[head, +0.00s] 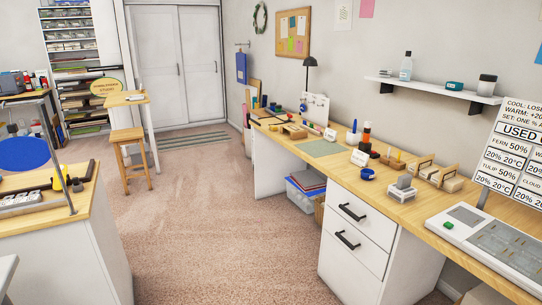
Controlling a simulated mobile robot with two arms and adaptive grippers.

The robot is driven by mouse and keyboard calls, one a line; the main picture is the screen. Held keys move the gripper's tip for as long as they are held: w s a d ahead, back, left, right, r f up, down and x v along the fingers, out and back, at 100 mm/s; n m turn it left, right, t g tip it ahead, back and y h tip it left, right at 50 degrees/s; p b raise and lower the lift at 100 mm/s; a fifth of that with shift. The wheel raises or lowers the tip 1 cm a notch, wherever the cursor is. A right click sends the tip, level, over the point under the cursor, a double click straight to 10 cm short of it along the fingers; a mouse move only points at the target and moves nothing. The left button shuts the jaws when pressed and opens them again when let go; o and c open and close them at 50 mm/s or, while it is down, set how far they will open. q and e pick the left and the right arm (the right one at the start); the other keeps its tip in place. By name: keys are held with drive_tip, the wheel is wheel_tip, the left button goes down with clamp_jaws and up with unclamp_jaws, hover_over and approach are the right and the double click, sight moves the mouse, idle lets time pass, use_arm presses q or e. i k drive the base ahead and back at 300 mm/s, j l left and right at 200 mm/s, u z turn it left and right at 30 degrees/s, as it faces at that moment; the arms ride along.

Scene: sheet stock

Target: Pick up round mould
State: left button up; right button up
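I cannot pick out a round mould with certainty. A flat blue round disc (22,154) shows at the left edge, above the left workbench, beside a thin grey upright frame (58,160). A small dark blue round dish (368,174) sits on the long right counter. Neither of my grippers is in view.
The left workbench (105,215) and the long wooden counter (292,152) border open carpet (190,235). A wooden stool (127,140) stands by a small table further back. A grey device (490,240) and a sign board (515,150) are at the right.

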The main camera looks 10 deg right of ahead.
sight(367, 174)
drive_tip(key=i+j+z, duration=0.1)
drive_tip(key=i+z, duration=0.2)
drive_tip(key=i+j+z, duration=0.25)
drive_tip(key=i, duration=0.3)
drive_tip(key=i+j+z, duration=0.3)
drive_tip(key=i+l, duration=0.1)
